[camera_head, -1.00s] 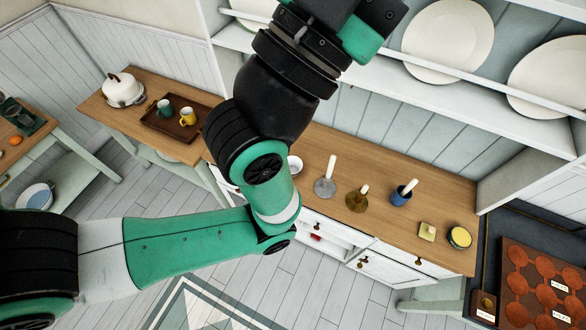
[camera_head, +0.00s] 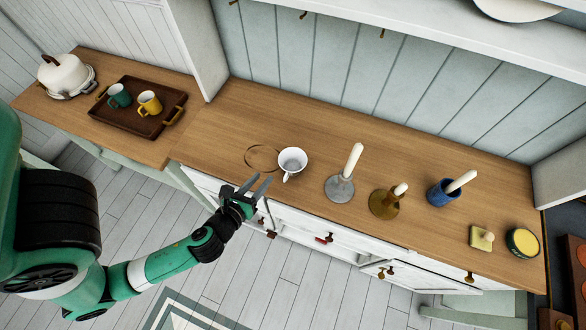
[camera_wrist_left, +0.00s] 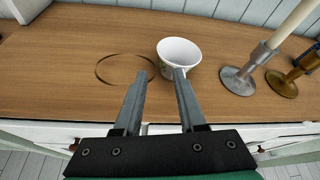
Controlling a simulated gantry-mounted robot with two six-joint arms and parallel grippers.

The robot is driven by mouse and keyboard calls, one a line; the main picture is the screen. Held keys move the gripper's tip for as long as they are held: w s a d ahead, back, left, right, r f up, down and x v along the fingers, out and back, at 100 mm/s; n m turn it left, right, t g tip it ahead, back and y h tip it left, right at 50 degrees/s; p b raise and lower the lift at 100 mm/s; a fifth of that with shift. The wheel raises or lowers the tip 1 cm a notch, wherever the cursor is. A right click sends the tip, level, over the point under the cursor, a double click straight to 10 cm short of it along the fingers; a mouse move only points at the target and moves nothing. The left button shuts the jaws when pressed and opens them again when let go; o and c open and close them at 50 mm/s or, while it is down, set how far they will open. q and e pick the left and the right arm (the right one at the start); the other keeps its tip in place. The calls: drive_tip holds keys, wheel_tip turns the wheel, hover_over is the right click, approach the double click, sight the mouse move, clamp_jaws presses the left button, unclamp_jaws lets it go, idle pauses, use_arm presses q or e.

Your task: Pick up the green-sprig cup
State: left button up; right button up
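The white cup (camera_head: 292,158) stands upright on the wooden counter, its handle toward the front edge in the head view. My left gripper (camera_head: 262,178) is open and empty, in front of and left of the cup. In the wrist view the left gripper's fingers (camera_wrist_left: 160,73) are spread, and the right fingertip overlaps the cup's near side; I cannot tell whether it touches. My right gripper is not in view.
A dark ring mark (camera_head: 263,157) lies left of the cup. A silver candlestick (camera_head: 340,188), a brass candlestick (camera_head: 384,203) and a blue candle holder (camera_head: 440,193) stand to its right. A brown tray (camera_head: 135,123) with two mugs is at left. The counter behind the cup is clear.

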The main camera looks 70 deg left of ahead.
sight(291, 168)
use_arm(q)
drive_tip(key=x, duration=0.6)
drive_tip(key=shift+w+a, duration=0.15)
drive_tip(key=shift+w, duration=0.15)
drive_tip(key=shift+x, duration=2.7)
drive_tip(key=shift+s+a, duration=0.1)
drive_tip(key=shift+s, duration=0.05)
clamp_jaws()
drive_tip(key=shift+s+f, duration=0.1)
drive_tip(key=shift+f, duration=0.05)
